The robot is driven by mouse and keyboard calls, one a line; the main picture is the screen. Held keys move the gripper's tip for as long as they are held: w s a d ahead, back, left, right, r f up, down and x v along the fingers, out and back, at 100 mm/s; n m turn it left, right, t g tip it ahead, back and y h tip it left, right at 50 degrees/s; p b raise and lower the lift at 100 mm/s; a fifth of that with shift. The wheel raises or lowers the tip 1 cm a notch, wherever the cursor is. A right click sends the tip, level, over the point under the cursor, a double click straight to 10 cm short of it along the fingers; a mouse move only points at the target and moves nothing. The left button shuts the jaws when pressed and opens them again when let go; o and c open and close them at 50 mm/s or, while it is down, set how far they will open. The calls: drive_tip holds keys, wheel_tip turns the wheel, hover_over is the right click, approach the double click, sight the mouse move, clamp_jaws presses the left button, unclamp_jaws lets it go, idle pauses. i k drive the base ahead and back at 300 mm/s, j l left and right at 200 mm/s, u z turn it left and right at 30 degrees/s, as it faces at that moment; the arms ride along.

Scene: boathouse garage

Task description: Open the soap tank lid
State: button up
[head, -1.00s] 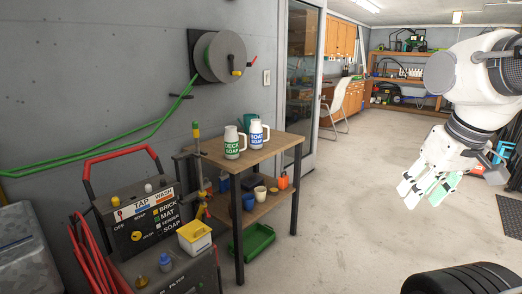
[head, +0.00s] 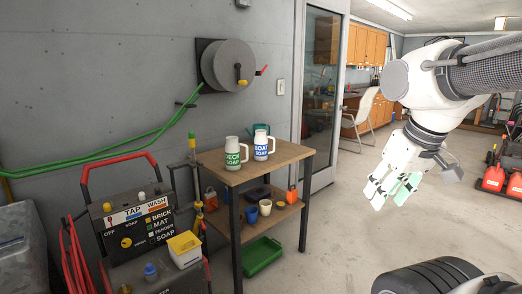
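A small white box with a yellow lid (head: 184,243) sits on the right side of the dark pressure-washer unit (head: 125,243) at the lower left. It looks like the soap tank, though no label on it is readable. The lid looks shut and slightly tilted. A blue cap (head: 150,271) and a brass-coloured cap (head: 125,289) stand on the unit's lower front. My gripper (head: 391,205) hangs in the air at the right, fingers pointing down, far from the box. Its fingers, one with a green pad, are apart with nothing between them.
A wooden shelf table (head: 263,163) with a green-labelled jug (head: 236,152) and a blue-labelled jug (head: 264,144) stands between the unit and my gripper. A green tray (head: 262,255) lies beneath. Red hoses (head: 76,262) hang at the unit's left.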

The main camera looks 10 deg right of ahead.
sight(183, 239)
drive_tip(key=i+j+u, duration=0.2)
drive_tip(key=i+j, duration=0.15)
drive_tip(key=i+j+u, duration=0.2)
drive_tip(key=i, duration=0.25)
drive_tip(key=j, duration=0.1)
